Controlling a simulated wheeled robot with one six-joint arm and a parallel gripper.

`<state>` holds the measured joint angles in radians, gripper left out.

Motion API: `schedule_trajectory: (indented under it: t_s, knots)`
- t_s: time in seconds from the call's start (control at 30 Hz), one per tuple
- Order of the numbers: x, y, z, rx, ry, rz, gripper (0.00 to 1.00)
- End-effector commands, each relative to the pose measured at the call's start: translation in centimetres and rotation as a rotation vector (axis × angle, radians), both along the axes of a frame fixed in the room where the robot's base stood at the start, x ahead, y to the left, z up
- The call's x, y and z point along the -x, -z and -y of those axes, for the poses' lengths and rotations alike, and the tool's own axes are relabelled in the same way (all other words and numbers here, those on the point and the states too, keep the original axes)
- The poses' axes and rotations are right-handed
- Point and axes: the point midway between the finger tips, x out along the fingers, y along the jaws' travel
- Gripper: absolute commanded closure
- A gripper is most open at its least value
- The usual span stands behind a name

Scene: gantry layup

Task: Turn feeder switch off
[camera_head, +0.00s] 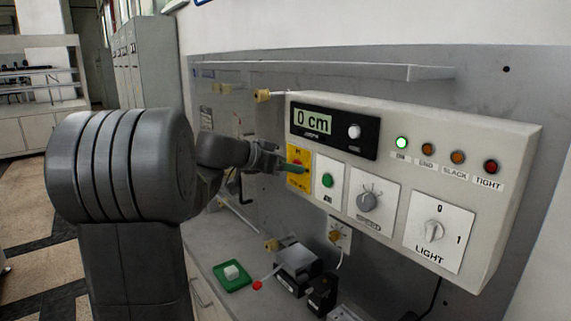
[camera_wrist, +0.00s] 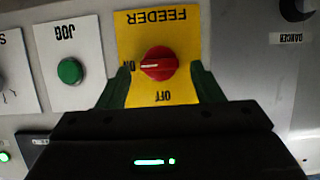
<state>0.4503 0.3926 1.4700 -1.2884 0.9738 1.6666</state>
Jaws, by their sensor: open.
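The feeder switch is a red rotary knob (camera_wrist: 158,63) on a yellow plate (camera_wrist: 132,25), which is upside down in the wrist view. Its grip bar lies horizontal, with a pale mark at the end beside the ON label; OFF is printed on the gripper side. My gripper (camera_wrist: 160,70) is open, with one green finger on each side of the knob and visible space between. Whether the fingertips touch the plate I cannot tell. In the head view the yellow plate (camera_head: 299,182) is at the panel's left end, and my gripper (camera_head: 291,167) covers most of its knob.
A green JOG button (camera_wrist: 69,71) sits beside the switch. The control box (camera_head: 480,140) also carries a 0 cm display (camera_head: 313,123), a grey dial (camera_head: 367,201), indicator lamps and a LIGHT switch (camera_head: 433,231). A green tray (camera_head: 232,277) and small devices lie on the bench below.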

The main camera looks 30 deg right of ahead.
Motion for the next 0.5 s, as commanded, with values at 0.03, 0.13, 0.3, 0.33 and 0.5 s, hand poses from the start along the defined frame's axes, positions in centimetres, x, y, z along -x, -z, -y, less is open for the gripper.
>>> schedule_trajectory:
  t_s: [0.03, 0.13, 0.3, 0.33, 0.5]
  knots:
    - [0.0, 0.01, -0.01, 0.0, 0.0, 0.0, 0.4]
    - [0.0, 0.0, -0.02, 0.0, 0.0, 0.0, 0.58]
    - [-0.01, 0.0, -0.03, 0.0, 0.0, 0.0, 0.85]
    - [-0.01, 0.0, -0.03, 0.0, 0.0, 0.0, 0.85]
    - [-0.03, 0.05, -0.04, 0.001, 0.0, -0.014, 0.85]
